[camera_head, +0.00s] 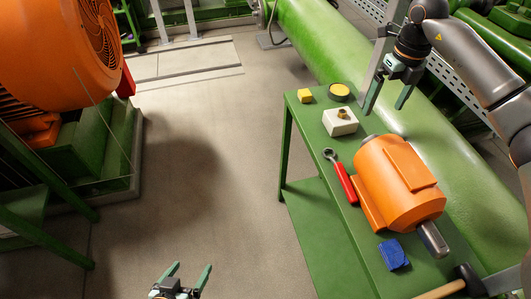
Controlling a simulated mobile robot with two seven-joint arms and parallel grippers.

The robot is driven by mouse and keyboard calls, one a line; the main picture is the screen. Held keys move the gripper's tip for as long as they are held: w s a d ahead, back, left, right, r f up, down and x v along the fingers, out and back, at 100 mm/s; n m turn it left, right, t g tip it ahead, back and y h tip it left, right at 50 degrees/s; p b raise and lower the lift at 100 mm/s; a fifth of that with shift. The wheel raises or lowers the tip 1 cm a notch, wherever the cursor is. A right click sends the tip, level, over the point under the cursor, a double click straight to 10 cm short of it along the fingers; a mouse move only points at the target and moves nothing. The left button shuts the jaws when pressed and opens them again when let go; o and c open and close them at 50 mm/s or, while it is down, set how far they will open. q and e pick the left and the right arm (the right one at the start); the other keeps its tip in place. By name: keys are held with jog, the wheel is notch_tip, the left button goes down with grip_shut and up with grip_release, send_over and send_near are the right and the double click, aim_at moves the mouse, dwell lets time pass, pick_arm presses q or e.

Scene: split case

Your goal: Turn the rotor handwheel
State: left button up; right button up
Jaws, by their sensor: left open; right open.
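I cannot make out a clear handwheel in this view. An orange motor-like housing (392,180) with a grey shaft end (433,238) lies on the green table (318,178). My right gripper (386,106) is open and empty, pointing down above the table's far right side, beyond the housing. It looks apart from everything on the table. My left gripper (191,267) is open and empty at the bottom of the view, over the floor left of the table.
On the table are a white block with a brass fitting (342,114), a yellow block (305,95), a round yellow-topped item (339,90), a red-handled wrench (346,184), a blue item (393,254) and a hammer (442,290). A large green pipe (310,35) runs behind.

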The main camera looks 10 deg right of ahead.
jog(key=s+a+f+y, duration=0.1)
jog(key=a+y, duration=0.3)
jog(key=a, duration=0.5)
jog(key=s+a+f+y, duration=0.2)
jog(key=a+f+y, duration=0.1)
jog(key=a, duration=0.7)
jog(key=s+a+f+y, duration=0.1)
jog(key=a+f+y, duration=0.2)
jog(key=a+y, duration=0.3)
jog(key=shift+s+a+t, duration=0.35)
jog(key=shift+a+t, duration=0.05)
jog(key=shift+a, duration=1.65)
